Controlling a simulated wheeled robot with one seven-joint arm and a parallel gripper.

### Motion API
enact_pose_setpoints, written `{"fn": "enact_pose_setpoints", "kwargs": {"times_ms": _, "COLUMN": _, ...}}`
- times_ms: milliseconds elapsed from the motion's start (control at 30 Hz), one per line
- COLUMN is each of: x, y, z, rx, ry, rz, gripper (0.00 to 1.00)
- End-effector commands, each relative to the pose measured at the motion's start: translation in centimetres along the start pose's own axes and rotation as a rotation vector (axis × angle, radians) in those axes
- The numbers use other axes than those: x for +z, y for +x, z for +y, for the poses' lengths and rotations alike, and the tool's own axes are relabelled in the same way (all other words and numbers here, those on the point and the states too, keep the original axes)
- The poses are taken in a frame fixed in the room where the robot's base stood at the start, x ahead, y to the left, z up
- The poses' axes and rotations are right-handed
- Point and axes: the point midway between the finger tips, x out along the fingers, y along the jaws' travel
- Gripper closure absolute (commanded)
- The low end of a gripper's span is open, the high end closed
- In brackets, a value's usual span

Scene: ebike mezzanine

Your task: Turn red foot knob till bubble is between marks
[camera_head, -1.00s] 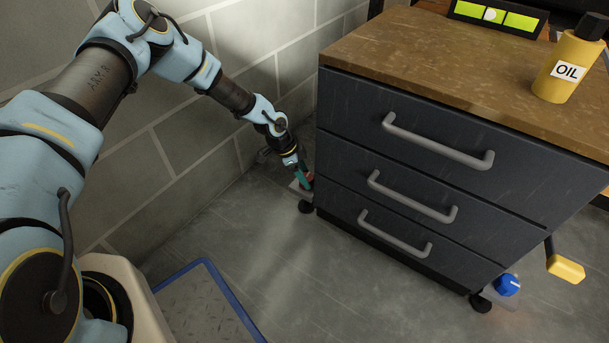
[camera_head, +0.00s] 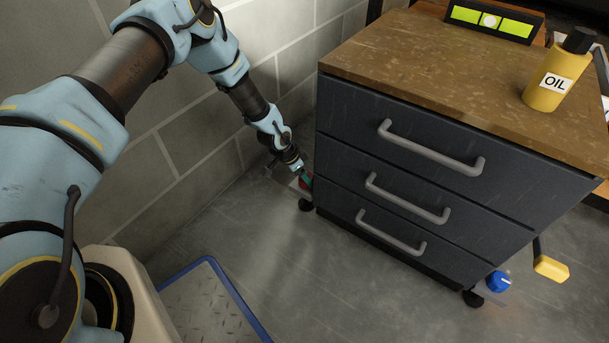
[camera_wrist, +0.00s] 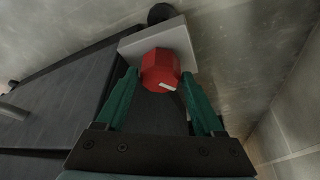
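The red foot knob (camera_wrist: 158,68), with a white pointer line on its face, sits by a pale plate at the cabinet's foot in the wrist view. My gripper (camera_wrist: 160,76) has its teal fingers on either side of the knob. A thin gap seems to show at the left finger; I see no firm grip. In the head view my gripper (camera_head: 303,181) is low at the cabinet's left corner and largely hides the knob. The spirit level (camera_head: 518,28) lies on the cabinet top, its white bubble (camera_head: 490,20) near the middle of the green vial. The marks are too small to judge exactly.
The drawer cabinet (camera_head: 400,205) has three handles facing me. A yellow oil bottle (camera_head: 557,82) stands on top. A blue knob (camera_head: 498,281) is at the right foot, near a yellow pedal-like block (camera_head: 551,268). A block wall (camera_head: 150,130) stands close behind my arm.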

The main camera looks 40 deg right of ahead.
Motion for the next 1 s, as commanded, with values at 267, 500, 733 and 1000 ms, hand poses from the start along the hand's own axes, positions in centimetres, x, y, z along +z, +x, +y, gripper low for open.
{"fn": "enact_pose_setpoints", "kwargs": {"times_ms": 267, "x": 0.0, "y": 0.0, "z": 0.0, "rx": 0.001, "ry": 0.001, "rz": 0.000, "gripper": 0.06}}
{"fn": "enact_pose_setpoints", "kwargs": {"times_ms": 500, "x": 0.0, "y": 0.1, "z": 0.1, "rx": 0.008, "ry": 0.011, "rz": 0.000, "gripper": 0.06}}
{"fn": "enact_pose_setpoints", "kwargs": {"times_ms": 733, "x": 0.2, "y": 0.5, "z": 0.0, "rx": 0.068, "ry": 0.143, "rz": 0.002, "gripper": 0.06}}
{"fn": "enact_pose_setpoints", "kwargs": {"times_ms": 1000, "x": -0.2, "y": -1.2, "z": -0.5, "rx": 0.160, "ry": 0.388, "rz": 0.001, "gripper": 0.06}}
